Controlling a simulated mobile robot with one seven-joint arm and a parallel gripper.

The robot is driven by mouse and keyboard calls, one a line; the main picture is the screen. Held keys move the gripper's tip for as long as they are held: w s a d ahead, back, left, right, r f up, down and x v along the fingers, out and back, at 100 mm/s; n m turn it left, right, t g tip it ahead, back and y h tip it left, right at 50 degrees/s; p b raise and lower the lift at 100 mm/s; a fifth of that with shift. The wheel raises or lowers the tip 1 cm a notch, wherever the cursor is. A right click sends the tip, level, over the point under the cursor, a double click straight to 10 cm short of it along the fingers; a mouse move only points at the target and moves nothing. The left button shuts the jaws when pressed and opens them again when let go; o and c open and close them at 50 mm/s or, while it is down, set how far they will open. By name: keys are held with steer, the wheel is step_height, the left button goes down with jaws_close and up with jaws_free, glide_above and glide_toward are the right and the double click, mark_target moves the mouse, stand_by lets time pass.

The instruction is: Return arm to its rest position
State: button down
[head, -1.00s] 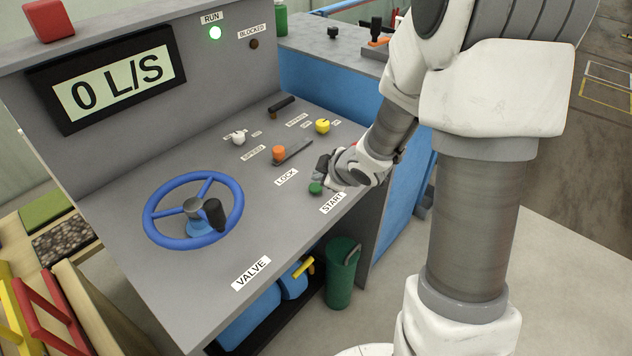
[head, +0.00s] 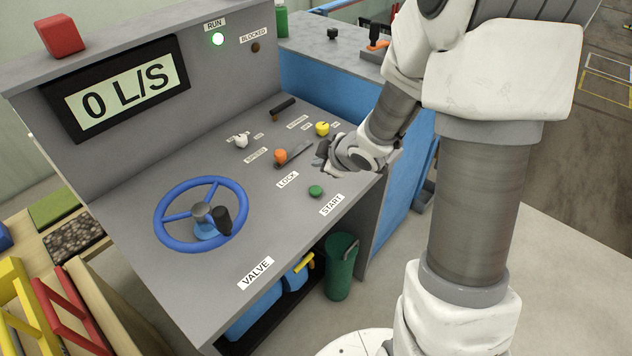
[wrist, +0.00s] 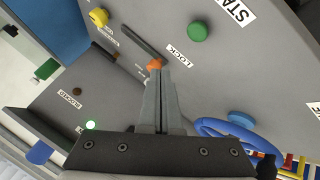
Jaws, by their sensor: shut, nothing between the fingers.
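My gripper (head: 322,156) is over the right part of the grey control panel (head: 130,190) in the head view, behind the green START button (head: 315,191) and apart from it. In the wrist view the fingers of my gripper (wrist: 156,75) are shut together with nothing between them. They point toward the orange LOCK knob (wrist: 154,64), and I cannot tell how far above it they are. The green button also shows in the wrist view (wrist: 197,31), clear of the fingers. My arm reaches in from the right of the head view.
The blue VALVE wheel (head: 200,214) stands up from the panel's left part. The yellow knob (head: 322,128) is close behind my gripper. The display (head: 120,95) reads 0 L/S and the RUN lamp (head: 218,39) glows green. A green bin (head: 341,265) stands below the panel.

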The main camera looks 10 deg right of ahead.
stand_by(0.4)
steer(key=s+d+r+m+h, duration=0.2)
steer(key=s+r+m, duration=0.25)
steer(key=r, duration=0.25)
steer(key=s+d+r+m+h, duration=0.3)
steer(key=s+r, duration=0.2)
steer(key=r, duration=0.2)
steer(key=s+a+r+m+g+y, duration=0.1)
steer(key=s+a+r+m, duration=0.1)
steer(key=s, duration=0.6)
steer(key=s+a+r+m+g+y, duration=0.1)
steer(key=s+a+r+m+g, duration=0.1)
steer(key=s, duration=0.6)
steer(key=shift+s+a+m, duration=0.2)
steer(key=shift+a+m, duration=0.35)
steer(key=shift+a, duration=0.3)
